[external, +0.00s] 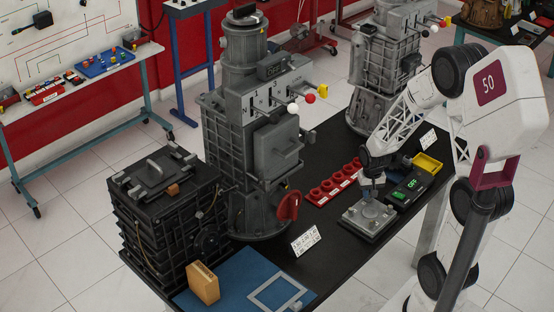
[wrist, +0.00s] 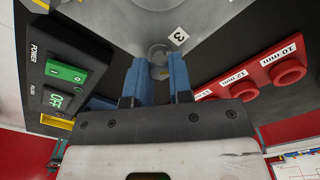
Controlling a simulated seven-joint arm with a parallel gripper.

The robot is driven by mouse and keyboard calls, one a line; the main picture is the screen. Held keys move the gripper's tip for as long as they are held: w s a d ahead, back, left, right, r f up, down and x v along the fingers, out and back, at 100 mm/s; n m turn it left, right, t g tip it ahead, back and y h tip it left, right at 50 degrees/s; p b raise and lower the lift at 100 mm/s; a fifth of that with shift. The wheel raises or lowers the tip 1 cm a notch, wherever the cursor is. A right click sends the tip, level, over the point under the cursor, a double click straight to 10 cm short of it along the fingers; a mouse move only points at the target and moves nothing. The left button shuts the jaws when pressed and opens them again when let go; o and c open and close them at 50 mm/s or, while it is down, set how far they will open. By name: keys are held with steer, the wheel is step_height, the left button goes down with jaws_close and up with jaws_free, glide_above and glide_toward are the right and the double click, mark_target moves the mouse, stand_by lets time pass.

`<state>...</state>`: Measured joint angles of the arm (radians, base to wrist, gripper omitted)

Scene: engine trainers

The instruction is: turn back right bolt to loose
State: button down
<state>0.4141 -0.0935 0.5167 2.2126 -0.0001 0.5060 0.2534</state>
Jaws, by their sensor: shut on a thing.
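The grey metal bolt plate (external: 365,222) lies on the black bench below my gripper (external: 372,188). It fills the top of the wrist view (wrist: 215,15), where a label "3" sits beside one round bolt head (wrist: 158,52). My gripper's two blue fingers (wrist: 158,76) point at this bolt and stand on either side of it, shut on it. The fingers and wrist hide part of the plate, so the bolt's turn angle cannot be told. Other bolts on the plate are small in the external view.
A red socket rack (external: 335,184) with size labels lies left of the plate. A black power box (external: 408,188) with a green switch (wrist: 66,72) and a display reading OFF stands to its right. A yellow tray (external: 427,164) is behind that. A large grey engine unit (external: 255,130) rises at left.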

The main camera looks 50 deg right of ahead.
steer(key=n, duration=1.3)
stand_by(0.4)
steer(key=c, duration=1)
jaws_free()
steer(key=shift+r, duration=3.95)
